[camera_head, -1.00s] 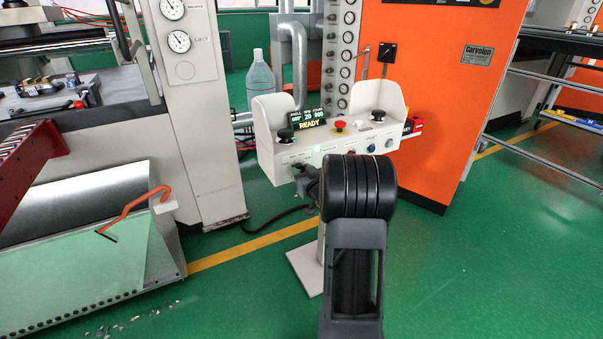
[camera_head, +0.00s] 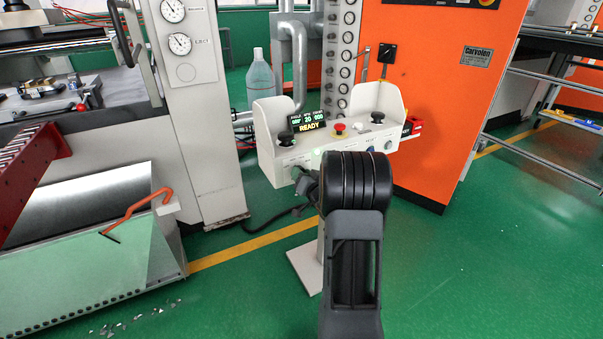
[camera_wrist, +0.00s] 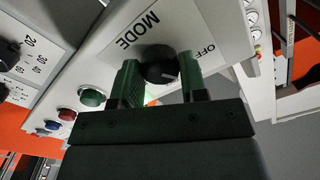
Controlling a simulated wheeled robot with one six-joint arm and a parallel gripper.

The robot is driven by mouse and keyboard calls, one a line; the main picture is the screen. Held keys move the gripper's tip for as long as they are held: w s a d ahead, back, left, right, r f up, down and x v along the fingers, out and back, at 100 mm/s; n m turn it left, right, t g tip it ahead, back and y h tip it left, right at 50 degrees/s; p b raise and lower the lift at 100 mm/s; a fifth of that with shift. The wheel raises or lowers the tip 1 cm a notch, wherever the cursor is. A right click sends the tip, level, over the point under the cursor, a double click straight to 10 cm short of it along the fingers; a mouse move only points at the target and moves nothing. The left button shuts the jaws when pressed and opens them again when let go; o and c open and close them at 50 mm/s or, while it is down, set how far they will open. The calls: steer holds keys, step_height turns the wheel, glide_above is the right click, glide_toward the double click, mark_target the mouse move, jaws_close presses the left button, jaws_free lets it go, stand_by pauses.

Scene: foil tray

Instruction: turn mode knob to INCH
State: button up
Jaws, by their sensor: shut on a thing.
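The black mode knob (camera_wrist: 158,66) sits on the front face of the white control box, under the label MODE, in the wrist view. A label OFF shows to its right; I cannot see an INCH label. My gripper (camera_wrist: 160,84) has its two green-padded fingers on either side of the knob and is shut on it. In the head view the control box (camera_head: 270,146) stands on a post, and my gripper (camera_head: 308,184) is at the left part of its front face, mostly hidden behind my arm. The knob is hidden there.
A red mushroom button (camera_head: 339,128) and two black palm buttons are on top. The wrist view shows a green button (camera_wrist: 92,97) and a numbered dial (camera_wrist: 10,53). An orange machine (camera_head: 430,100) stands behind.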

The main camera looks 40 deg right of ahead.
steer(key=shift+m+p, duration=0.35)
steer(key=shift+m, duration=0.65)
steer(key=o, duration=0.9)
steer(key=shift+s, duration=0.1)
steer(key=s, duration=0.4)
steer(key=s+a+p, duration=0.1)
steer(key=s, duration=0.4)
steer(key=s+a, duration=0.1)
steer(key=s, duration=0.3)
steer(key=shift+s, duration=0.25)
